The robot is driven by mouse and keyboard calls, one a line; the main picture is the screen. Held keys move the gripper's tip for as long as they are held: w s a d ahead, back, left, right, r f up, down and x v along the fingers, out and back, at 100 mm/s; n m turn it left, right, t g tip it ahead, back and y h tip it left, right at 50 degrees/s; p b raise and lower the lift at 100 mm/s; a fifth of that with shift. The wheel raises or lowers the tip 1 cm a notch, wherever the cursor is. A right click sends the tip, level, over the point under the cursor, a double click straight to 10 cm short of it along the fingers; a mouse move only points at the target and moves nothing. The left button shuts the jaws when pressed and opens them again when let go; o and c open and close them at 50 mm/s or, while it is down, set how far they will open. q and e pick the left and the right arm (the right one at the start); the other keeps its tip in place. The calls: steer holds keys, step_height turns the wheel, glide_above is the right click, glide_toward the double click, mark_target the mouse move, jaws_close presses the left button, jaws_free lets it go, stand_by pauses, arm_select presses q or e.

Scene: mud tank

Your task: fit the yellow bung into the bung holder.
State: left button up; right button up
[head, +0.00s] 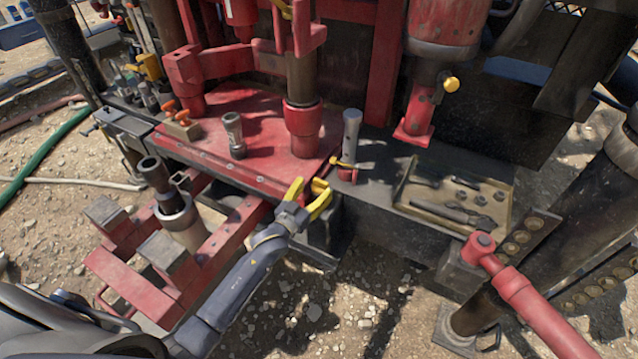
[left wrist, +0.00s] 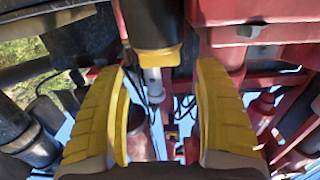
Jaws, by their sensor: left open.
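My left gripper (head: 309,189) has yellow fingers and is open and empty in front of the red deck's front edge. In the left wrist view its fingers (left wrist: 165,78) stand wide apart with nothing between their pads. A round yellow piece (head: 451,84), possibly the yellow bung, sticks out of the red column at the upper right, well away from the gripper. A grey upright cylinder (head: 350,140) with a red base and a yellow handle stands just right of the gripper. I cannot tell which part is the bung holder. My right gripper is not in view.
A tray (head: 408,199) with several tools lies on the dark ledge to the right. A red post (head: 303,130) and a short grey fitting (head: 234,135) stand on the red deck (head: 262,110). A red arm-like bar (head: 530,305) crosses the lower right. Gravel lies open below.

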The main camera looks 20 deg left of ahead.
arm_select(q)
steer(key=v, duration=0.7)
steer(key=shift+s, duration=0.35)
steer(key=shift+a, duration=0.1)
steer(key=s+a+f+g+y, duration=0.1)
steer(key=s+a+f+g, duration=0.1)
steer(key=f, duration=0.9)
steer(key=s+a+f+g+y, duration=0.1)
steer(key=s+a+f+g, duration=0.1)
steer(key=f, duration=0.9)
steer(key=s+a+f+m+g+y, duration=0.15)
steer(key=s+f+g, duration=0.35)
steer(key=s+f, duration=1)
steer(key=s+f+g, duration=0.2)
steer(key=s+f, duration=0.4)
steer(key=s, duration=0.5)
steer(key=s+d+f+g, duration=0.1)
steer(key=s+f+g, duration=0.1)
steer(key=s+f, duration=0.4)
steer(key=s+d+f+g, duration=0.1)
steer(key=s+f+g, duration=0.2)
steer(key=s, duration=1.4)
step_height(320, 180, down, 3)
steer(key=shift+d+f, duration=0.2)
